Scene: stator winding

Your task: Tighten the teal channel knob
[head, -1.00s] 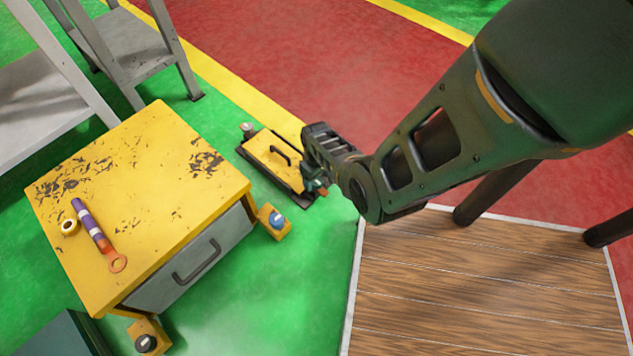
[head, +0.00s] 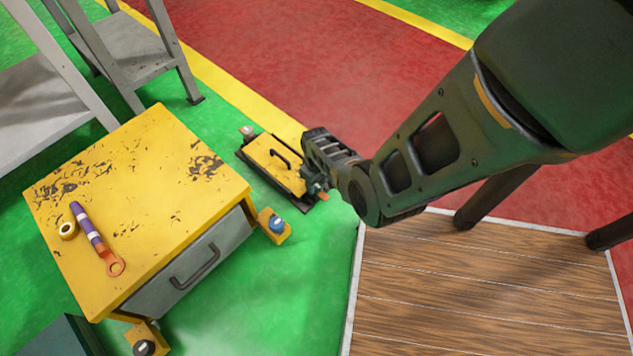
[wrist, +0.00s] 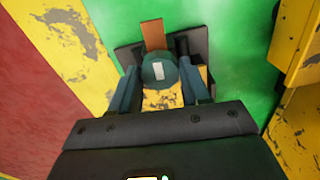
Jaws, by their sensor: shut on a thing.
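The teal knob (wrist: 158,72) has a pale rectangular mark on its top and shows in the wrist view. It sits at the near end of a low yellow-topped unit (head: 266,152) with a dark base and a black handle, on the floor. My gripper (wrist: 159,68) is closed around the knob, one finger on each side. In the head view my gripper (head: 316,180) hides most of the knob. An orange tab (wrist: 154,35) sticks out beside the knob. I cannot see the contact faces of the fingers clearly.
A worn yellow cabinet (head: 140,200) with a grey drawer stands left of the unit. A tape roll (head: 68,230) and a purple-and-orange tool (head: 95,238) lie on it. A grey knob (head: 247,131) is at the unit's far end. A wooden platform (head: 480,290) is at right.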

